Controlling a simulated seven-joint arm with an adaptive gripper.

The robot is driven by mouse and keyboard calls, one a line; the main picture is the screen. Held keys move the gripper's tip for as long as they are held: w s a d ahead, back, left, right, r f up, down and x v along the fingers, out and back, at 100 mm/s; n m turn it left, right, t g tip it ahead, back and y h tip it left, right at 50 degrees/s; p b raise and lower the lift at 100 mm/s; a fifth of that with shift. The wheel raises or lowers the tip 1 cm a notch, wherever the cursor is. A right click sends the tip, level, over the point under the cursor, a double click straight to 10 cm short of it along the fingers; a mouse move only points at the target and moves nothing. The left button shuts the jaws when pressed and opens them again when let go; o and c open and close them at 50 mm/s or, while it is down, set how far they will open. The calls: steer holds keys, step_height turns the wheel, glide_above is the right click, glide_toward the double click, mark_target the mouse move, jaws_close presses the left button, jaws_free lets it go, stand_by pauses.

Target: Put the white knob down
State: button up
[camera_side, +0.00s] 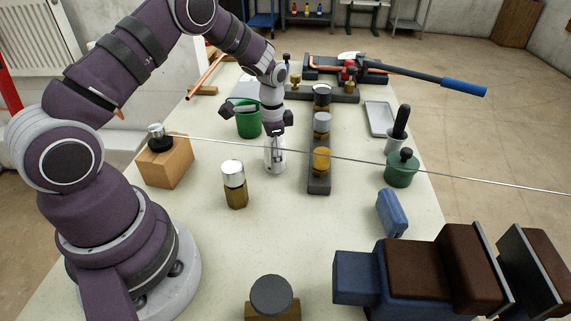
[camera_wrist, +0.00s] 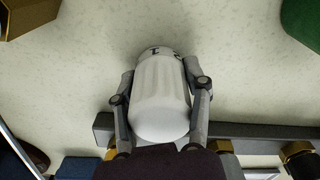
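The white knob (camera_wrist: 160,100) is a ribbed white cylinder with dark marks at its far end. It sits between the two fingers of my gripper (camera_wrist: 160,88), which press against its sides. In the side view, my gripper (camera_side: 275,142) points down with the white knob (camera_side: 274,158) beneath it, just left of the dark valve bar. The knob looks upright and very low over the pale tabletop (camera_side: 225,235). I cannot tell whether its lower end touches the table. The fingers hide part of it.
The dark bar (camera_side: 318,184) with several capped valves stands close on the right. A silver-capped brass valve (camera_side: 234,185) stands at front left, a green cup (camera_side: 248,122) behind. A wooden block (camera_side: 165,164) is farther left. A thin rod crosses the side view.

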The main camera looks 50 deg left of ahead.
steer(key=o, duration=0.4)
steer(key=shift+r, duration=0.15)
step_height(320, 180, up, 12)
steer(key=shift+r, duration=0.1)
steer(key=s+d+r+n+t, duration=0.2)
steer(key=s+d+r, duration=0.3)
steer(key=r, duration=0.3)
steer(key=shift+s+t, duration=0.5)
steer(key=shift+s, duration=0.25)
steer(key=shift+o, duration=0.5)
steer(key=s+d+n+t, duration=0.2)
steer(key=s, duration=0.5)
steer(key=shift+s+d+n+t, duration=0.15)
steer(key=shift+d+n+t, duration=0.15)
steer(key=shift+d, duration=0.1)
